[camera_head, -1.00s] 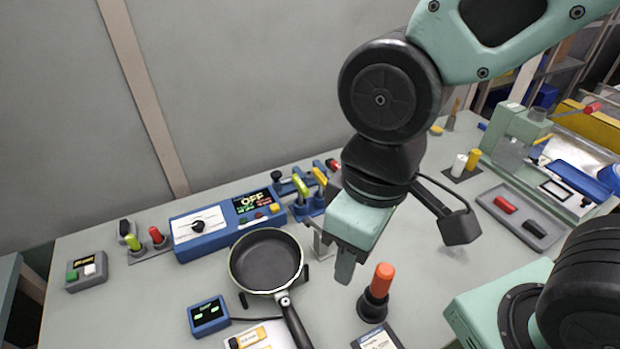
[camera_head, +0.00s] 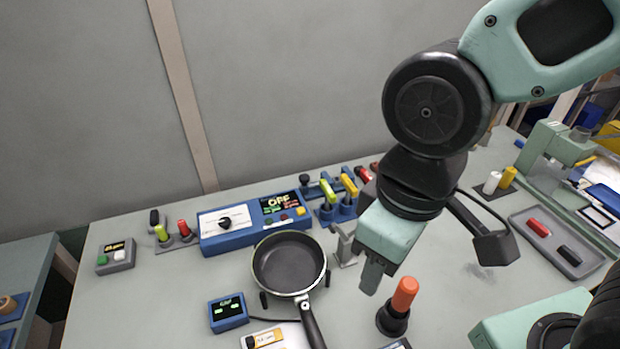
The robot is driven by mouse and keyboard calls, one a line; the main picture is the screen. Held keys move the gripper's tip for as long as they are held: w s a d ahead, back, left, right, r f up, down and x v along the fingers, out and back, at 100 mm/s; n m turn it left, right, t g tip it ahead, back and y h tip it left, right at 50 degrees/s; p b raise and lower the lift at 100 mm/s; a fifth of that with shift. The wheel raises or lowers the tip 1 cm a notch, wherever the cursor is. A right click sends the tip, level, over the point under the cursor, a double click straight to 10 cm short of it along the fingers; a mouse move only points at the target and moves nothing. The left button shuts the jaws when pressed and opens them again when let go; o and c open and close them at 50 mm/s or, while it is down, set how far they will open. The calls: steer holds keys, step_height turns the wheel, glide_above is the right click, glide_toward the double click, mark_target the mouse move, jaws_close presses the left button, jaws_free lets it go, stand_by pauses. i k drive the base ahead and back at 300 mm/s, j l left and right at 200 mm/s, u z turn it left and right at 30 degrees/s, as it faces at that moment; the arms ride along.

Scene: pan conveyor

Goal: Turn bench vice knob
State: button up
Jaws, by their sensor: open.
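My gripper (camera_head: 374,276) points down above the table, between the frying pan (camera_head: 289,262) and an orange-topped black handle (camera_head: 400,306). It is open, with nothing seen between its fingers. No bench vice is clearly recognisable. A black round knob (camera_head: 304,181) stands on a blue fixture (camera_head: 327,212) at the back of the table, left of my arm. Another black knob (camera_head: 225,222) is on the white face of a blue control box (camera_head: 243,238), whose display reads OFF. My gripper is apart from both knobs, to their right and nearer the front.
Green and yellow levers (camera_head: 348,186) stand beside the knob. A small grey metal stand (camera_head: 346,246) is close left of my gripper. A blue scale display (camera_head: 228,312) lies front left, and a grey tray (camera_head: 561,243) lies right.

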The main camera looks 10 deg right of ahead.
mark_target(304, 178)
steer(key=j+u, duration=0.6)
steer(key=u, duration=0.2)
